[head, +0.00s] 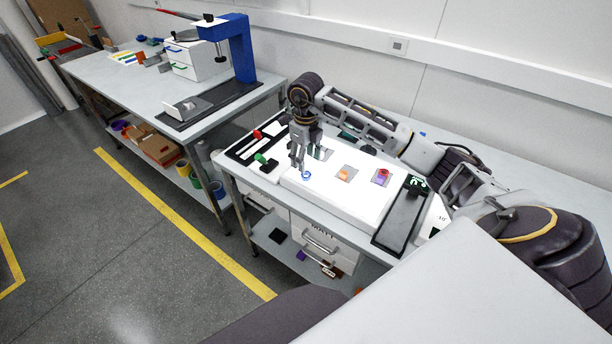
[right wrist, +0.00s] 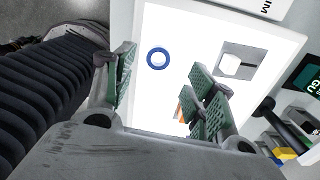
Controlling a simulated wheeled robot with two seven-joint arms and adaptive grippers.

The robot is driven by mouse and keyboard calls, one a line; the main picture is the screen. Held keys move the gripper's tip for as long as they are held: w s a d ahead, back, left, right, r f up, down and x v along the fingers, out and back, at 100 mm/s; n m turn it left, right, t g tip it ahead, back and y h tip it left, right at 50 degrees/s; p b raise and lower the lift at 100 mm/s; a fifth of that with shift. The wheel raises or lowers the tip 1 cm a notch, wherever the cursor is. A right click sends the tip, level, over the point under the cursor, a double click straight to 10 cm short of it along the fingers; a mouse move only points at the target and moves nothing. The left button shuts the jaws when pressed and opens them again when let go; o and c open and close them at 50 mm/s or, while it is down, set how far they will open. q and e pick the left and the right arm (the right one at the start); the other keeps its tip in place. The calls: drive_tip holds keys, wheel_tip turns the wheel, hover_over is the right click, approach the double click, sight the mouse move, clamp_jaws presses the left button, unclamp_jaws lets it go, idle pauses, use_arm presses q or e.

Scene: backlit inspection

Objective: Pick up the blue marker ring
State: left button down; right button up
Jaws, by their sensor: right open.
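The blue marker ring (head: 306,176) lies flat on the bright white light panel (head: 317,191), close to its front edge in the head view. In the right wrist view the ring (right wrist: 158,58) shows whole, with a white centre, beyond the fingertips. My right gripper (head: 299,168) points down over the panel, just left of the ring in the head view. In the right wrist view its green-padded fingers (right wrist: 165,85) are spread apart with nothing between them. I cannot tell its exact height above the ring. My left gripper is not in view.
A black tray with red and green items (head: 262,158) lies left. A dark bar (head: 401,216) lies right. A second bench (head: 125,75) stands at left.

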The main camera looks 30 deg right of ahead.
sight(306, 174)
drive_tip(key=shift+f, duration=0.35)
drive_tip(key=shift+f, duration=0.15)
drive_tip(key=shift+s+f+p, duration=0.1)
drive_tip(key=shift+f+p, duration=0.55)
drive_tip(key=shift+f, duration=1.85)
drive_tip(key=shift+c, duration=0.5)
drive_tip(key=c, duration=0.7)
